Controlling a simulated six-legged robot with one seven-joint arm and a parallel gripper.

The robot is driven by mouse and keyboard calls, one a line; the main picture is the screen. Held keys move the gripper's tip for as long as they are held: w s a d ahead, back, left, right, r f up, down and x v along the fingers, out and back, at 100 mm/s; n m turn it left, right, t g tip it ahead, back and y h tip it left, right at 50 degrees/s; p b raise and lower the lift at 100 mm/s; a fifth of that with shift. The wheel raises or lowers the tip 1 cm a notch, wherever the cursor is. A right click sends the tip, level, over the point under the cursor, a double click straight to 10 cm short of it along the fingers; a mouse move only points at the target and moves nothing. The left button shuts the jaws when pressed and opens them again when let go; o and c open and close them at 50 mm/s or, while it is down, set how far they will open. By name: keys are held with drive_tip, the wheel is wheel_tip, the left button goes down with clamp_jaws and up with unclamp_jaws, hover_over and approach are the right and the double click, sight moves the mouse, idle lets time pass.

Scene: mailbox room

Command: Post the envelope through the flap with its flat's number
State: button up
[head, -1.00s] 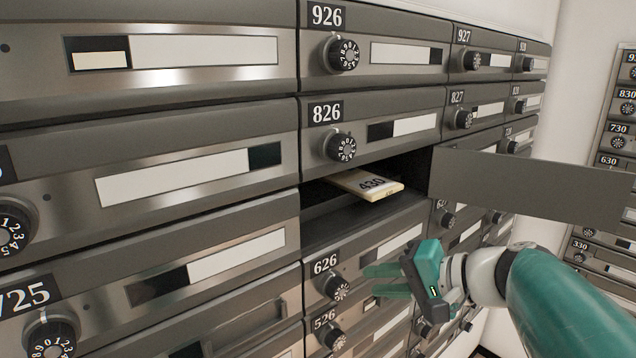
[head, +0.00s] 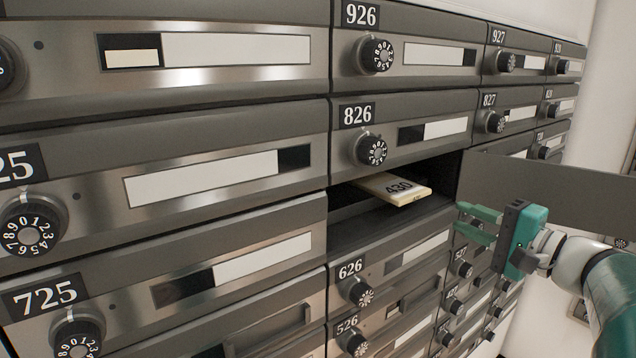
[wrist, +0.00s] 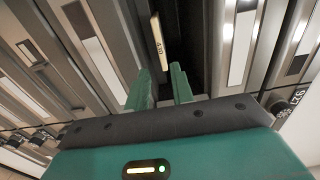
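The cream envelope (head: 394,188) is marked 430. It lies in an open box (head: 350,232) below 826 and above 626, its near end sticking out over the front edge. The box's grey door (head: 545,185) stands swung open to the right. My gripper (head: 477,222) is green, with its two fingers apart and empty, just right of and a little below the envelope. In the wrist view the envelope (wrist: 157,42) is ahead of the open fingers (wrist: 163,90), not touching them. No flap numbered 430 can be read here.
Closed boxes with number plates, dials and slots surround the opening, such as 826 (head: 357,115), 626 (head: 350,269) and 725 (head: 46,296). The open door juts out beside my gripper. A white wall (head: 607,80) is at the right.

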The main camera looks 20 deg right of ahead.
sight(417, 195)
drive_tip(key=shift+x, duration=5.85)
clamp_jaws()
drive_tip(key=shift+r, duration=0.25)
drive_tip(key=shift+s+r, duration=0.1)
drive_tip(key=v, duration=1.8)
drive_tip(key=shift+s+d, duration=0.2)
drive_tip(key=shift+s, duration=0.15)
